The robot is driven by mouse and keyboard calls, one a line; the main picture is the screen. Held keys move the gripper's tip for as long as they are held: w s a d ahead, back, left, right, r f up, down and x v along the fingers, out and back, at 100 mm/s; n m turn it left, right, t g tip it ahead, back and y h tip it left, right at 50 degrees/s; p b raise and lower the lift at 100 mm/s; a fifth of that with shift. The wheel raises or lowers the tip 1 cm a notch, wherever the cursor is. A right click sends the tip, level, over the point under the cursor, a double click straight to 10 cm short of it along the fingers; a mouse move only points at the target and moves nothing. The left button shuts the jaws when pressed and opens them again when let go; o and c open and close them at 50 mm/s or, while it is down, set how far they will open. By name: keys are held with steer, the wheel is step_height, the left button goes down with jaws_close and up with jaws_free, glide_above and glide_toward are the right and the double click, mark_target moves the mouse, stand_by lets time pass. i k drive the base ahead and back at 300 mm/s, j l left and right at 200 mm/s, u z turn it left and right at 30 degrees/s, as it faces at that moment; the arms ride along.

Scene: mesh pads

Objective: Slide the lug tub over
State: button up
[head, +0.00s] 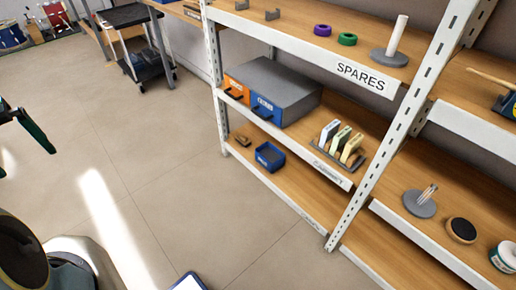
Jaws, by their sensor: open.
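A small open blue tub (268,160), which I take for the lug tub, sits on the lower wooden shelf near its front edge. Its front carries pale marking too small to read, and its inside looks dark. My gripper (28,160) shows at the left edge, partly cut off, with dark, green-edged fingers spread apart. It is open, nothing shows between its fingers, and it is well away from the tub.
A small brown object (242,140) lies left of the tub; bare shelf lies to its right. The shelf above holds a grey box (290,88) with orange and blue drawer fronts and a card rack (340,150). A white upright (400,120) stands right. Floor before the shelves is mostly clear.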

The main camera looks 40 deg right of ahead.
mark_target(269, 156)
steer(key=i+z, duration=0.2)
steer(key=z, duration=0.15)
steer(key=i+z, duration=0.15)
steer(key=z, duration=0.25)
steer(key=i+j+z, duration=0.2)
steer(key=i+j, duration=0.2)
steer(key=i, duration=0.25)
steer(key=i+j+z, duration=0.25)
steer(key=i+j, duration=0.6)
steer(key=i, duration=0.15)
steer(key=i+j, duration=0.4)
steer(key=i, duration=0.1)
